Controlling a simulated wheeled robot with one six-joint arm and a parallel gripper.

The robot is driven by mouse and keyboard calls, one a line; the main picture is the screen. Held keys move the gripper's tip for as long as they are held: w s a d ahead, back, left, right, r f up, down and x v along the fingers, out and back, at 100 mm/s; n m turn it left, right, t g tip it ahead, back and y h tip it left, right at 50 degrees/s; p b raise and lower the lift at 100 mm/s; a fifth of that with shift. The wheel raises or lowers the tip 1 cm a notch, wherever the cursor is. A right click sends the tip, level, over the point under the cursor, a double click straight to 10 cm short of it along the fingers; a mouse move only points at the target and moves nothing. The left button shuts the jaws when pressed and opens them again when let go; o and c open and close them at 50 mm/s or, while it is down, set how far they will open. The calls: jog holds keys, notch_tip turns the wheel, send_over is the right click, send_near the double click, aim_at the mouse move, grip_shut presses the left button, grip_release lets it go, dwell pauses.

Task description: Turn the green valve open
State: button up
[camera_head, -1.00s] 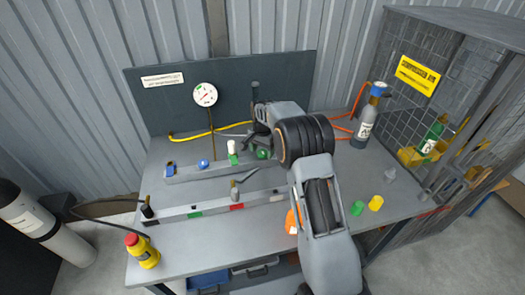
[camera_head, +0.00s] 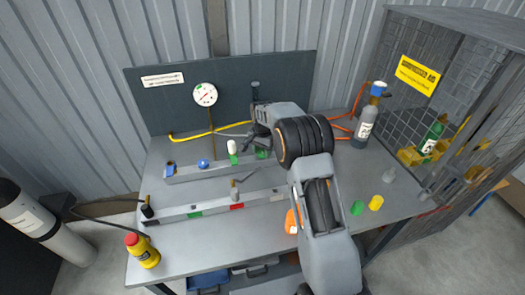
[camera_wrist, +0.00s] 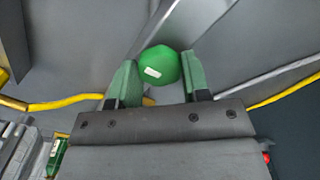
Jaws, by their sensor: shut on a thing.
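The green valve (camera_wrist: 160,66) is a round green knob with a small white mark on its face. In the wrist view it sits between the two green-tipped fingers of my gripper (camera_wrist: 156,78), which is shut on it. In the head view the green valve (camera_head: 263,153) shows at the right part of the rear rail, partly hidden by my gripper (camera_head: 258,140). The exact angle of the valve cannot be told.
The rear rail (camera_head: 195,178) also bears a blue knob (camera_head: 203,163) and a white-topped part (camera_head: 232,147). A round gauge (camera_head: 205,94) is on the back panel. A grey bottle (camera_head: 364,128) stands right. Green and yellow caps (camera_head: 376,202) lie at the front right.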

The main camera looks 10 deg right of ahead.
aim_at(262, 151)
jog(key=shift+n, duration=0.3)
jog(key=n, duration=0.3)
jog(key=shift+n, duration=0.4)
jog(key=n, duration=0.4)
jog(key=shift+n, duration=0.3)
jog(key=n, duration=0.4)
jog(key=shift+n, duration=2.4)
jog(key=o, duration=0.9)
jog(key=shift+o, duration=0.2)
jog(key=shift+r, duration=0.15)
notch_tip(262, 151, up, 14)
jog(key=shift+f, duration=0.2)
